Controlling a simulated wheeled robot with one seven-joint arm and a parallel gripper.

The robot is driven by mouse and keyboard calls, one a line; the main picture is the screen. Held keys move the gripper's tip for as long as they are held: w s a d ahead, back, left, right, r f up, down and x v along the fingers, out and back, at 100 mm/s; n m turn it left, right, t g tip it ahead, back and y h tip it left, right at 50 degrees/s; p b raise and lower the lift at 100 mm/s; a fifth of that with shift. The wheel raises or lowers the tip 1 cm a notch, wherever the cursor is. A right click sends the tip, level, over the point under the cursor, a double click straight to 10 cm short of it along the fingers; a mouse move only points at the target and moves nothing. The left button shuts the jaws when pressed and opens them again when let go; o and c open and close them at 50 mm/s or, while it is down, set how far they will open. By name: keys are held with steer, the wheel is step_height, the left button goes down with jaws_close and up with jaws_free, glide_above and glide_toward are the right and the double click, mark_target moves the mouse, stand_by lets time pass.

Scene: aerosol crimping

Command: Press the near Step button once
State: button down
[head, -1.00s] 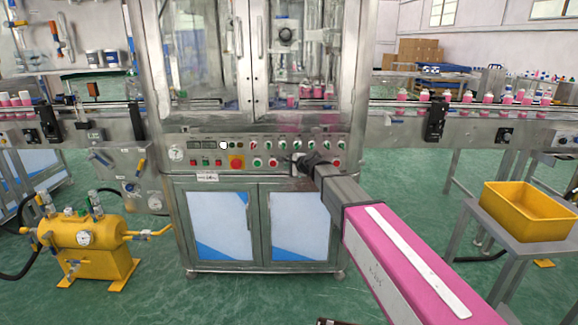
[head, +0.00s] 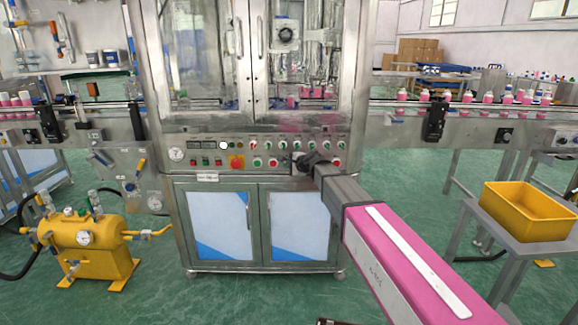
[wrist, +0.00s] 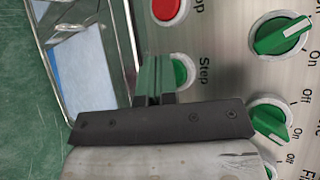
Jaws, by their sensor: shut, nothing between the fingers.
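The green Step button (wrist: 183,70) sits on the steel control panel in the wrist view, beside the printed word "Step". It is partly hidden behind the fingers. My gripper (wrist: 157,58) is shut and empty, with its narrow fingertips over the left part of the button. I cannot tell whether they touch it. In the head view, my gripper (head: 301,162) is at the lower right of the control panel (head: 215,160), and my wrist hides the spot in front of it.
A red Stop button (wrist: 168,8) is just above the Step button in the wrist view. Green rotary switches (wrist: 280,36) stand to the right. Glass doors are above the panel and cabinet doors (head: 220,220) below. A yellow bin (head: 530,212) stands on a table at right.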

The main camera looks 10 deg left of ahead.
steer(key=shift+w, duration=0.15)
steer(key=shift+s, duration=0.2)
stand_by(0.3)
steer(key=shift+s+d, duration=0.15)
steer(key=shift+s, duration=0.45)
steer(key=shift+s+d, duration=0.2)
steer(key=shift+s, duration=0.6)
steer(key=shift+s+d, duration=0.2)
steer(key=shift+s, duration=0.65)
steer(key=shift+s+d, duration=0.2)
steer(key=shift+s, duration=0.6)
